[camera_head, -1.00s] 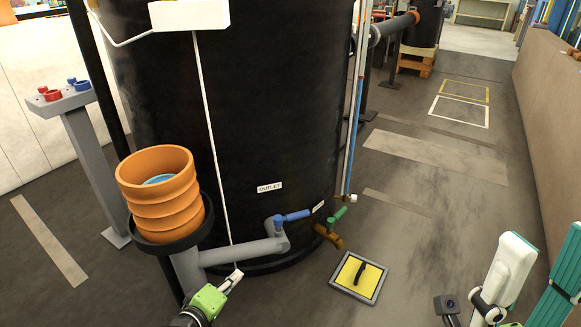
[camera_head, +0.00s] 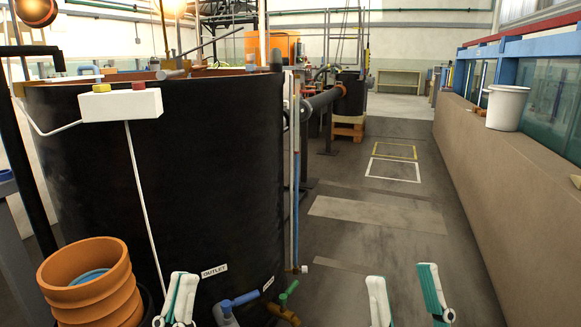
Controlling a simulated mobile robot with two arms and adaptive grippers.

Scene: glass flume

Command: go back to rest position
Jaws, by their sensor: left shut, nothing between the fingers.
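An orange ribbed pot (camera_head: 95,290) is at the bottom left, with a blue valve handle (camera_head: 240,299) and green valve handle (camera_head: 288,292) by the tank's foot. A low wall (camera_head: 475,160) bearing a white bucket (camera_head: 507,108) runs along the right. The aisle between is clear.

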